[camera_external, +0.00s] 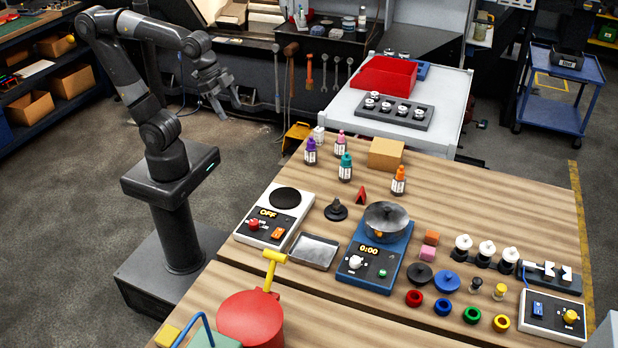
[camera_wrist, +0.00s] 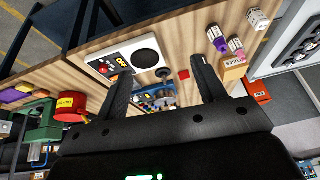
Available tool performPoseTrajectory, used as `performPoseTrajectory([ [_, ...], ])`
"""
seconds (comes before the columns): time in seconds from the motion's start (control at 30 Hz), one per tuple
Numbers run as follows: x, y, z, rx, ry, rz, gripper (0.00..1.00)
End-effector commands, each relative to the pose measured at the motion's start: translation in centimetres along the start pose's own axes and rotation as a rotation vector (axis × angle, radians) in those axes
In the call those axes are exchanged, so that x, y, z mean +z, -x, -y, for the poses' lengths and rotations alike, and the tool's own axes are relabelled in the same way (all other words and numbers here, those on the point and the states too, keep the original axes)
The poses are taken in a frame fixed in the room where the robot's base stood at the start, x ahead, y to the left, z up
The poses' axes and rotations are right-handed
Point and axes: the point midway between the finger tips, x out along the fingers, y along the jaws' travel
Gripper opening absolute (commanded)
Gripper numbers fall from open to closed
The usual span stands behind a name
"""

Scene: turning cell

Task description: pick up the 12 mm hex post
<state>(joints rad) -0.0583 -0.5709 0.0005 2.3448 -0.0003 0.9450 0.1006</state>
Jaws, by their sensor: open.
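I cannot pick out the 12 mm hex post with certainty in either view. Neither's shape is clear enough to name. My gripper (camera_external: 233,104) is raised beyond the table's left edge, far from these pieces. In the wrist view my gripper (camera_wrist: 161,70) has its two fingers wide apart, with nothing held between them.
Dropper bottles (camera_external: 346,168) and a cardboard box (camera_external: 386,154) stand behind.

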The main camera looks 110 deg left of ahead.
Motion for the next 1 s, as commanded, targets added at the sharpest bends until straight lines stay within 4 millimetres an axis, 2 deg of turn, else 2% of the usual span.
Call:
performPoseTrajectory([
  [0.1, -3.4, -0.7, 1.6, -0.008, -0.023, 0.047, 0.64],
  [0.27, -7.6, -2.0, 4.0, -0.013, -0.06, 0.106, 0.64],
  [0.47, -12.2, -4.7, 7.5, -0.008, -0.104, 0.179, 0.64],
  [0.7, -16.8, -9.4, 12.5, 0.011, -0.154, 0.263, 0.64],
  [1.0, -20.1, -16.7, 19.6, 0.056, -0.213, 0.36, 0.64],
])
